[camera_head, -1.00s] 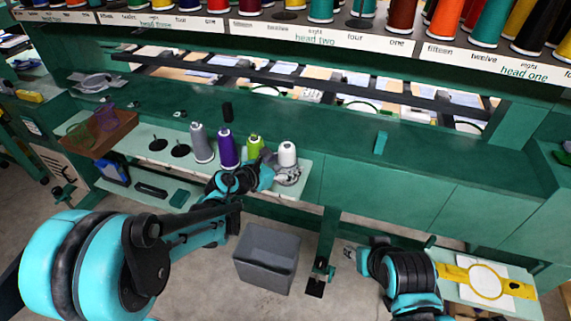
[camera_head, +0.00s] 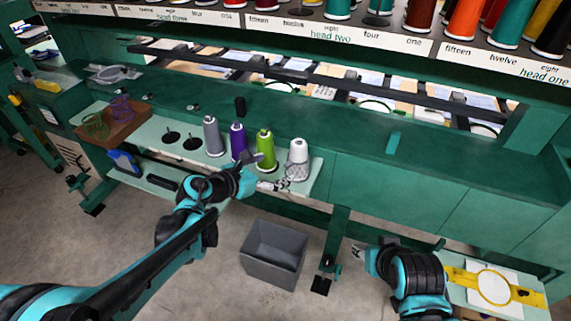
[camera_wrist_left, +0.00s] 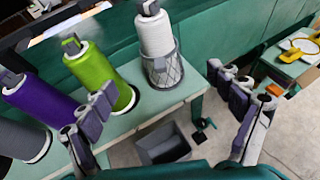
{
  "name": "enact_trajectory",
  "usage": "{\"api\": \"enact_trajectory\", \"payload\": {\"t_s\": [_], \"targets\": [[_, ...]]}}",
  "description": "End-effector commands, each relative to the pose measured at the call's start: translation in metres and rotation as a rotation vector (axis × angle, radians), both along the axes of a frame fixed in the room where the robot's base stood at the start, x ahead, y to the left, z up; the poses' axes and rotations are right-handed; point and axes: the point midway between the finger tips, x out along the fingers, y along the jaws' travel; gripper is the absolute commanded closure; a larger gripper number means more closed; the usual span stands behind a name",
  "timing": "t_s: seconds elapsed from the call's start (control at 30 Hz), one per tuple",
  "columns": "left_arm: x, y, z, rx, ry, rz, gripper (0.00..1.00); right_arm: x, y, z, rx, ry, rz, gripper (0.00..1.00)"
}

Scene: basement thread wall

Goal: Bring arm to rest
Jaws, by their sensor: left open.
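My left gripper (camera_head: 266,172) is open and empty, in front of the shelf with the thread cones. In the left wrist view its two fingers (camera_wrist_left: 170,108) are spread wide with nothing between them. A white cone (camera_head: 299,152) stands upright in a wire mesh cup (camera_head: 297,172) at the shelf's right end; both also show in the left wrist view, the cone (camera_wrist_left: 155,35) above the cup (camera_wrist_left: 163,72). A green cone (camera_head: 265,150) stands to its left, partly behind a finger. My right gripper (camera_head: 358,252) is low at the right; its jaw state is unclear.
Purple (camera_head: 238,142) and grey (camera_head: 212,135) cones stand left on the shelf (camera_head: 315,180), beside empty spindles and a brown tray (camera_head: 125,130). A grey bin (camera_head: 274,252) is on the floor below. A yellow hoop (camera_head: 494,287) lies on a small table right. Open floor lies front-left.

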Motion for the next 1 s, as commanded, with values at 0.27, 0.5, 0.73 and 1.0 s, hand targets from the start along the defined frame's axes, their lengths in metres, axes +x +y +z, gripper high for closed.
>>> {"api": "enact_trajectory", "payload": {"t_s": [0.27,0.5,0.73,1.0], "targets": [[-0.012,0.01,0.006,0.0,0.0,0.0,0.09,0.0,0.0,0.0,0.0,0.0,0.0,0.59],[-0.001,0.017,0.059,-0.261,-0.026,0.173,0.09,0.0,0.0,0.0,0.0,0.0,0.0,0.59],[-0.004,0.103,0.149,-1.147,0.055,0.695,0.09,0.0,0.0,0.0,0.0,0.0,0.0,0.59],[-0.087,0.183,0.06,-2.205,0.46,1.386,0.09,0.0,0.0,0.0,0.0,0.0,0.0,0.59]]}}
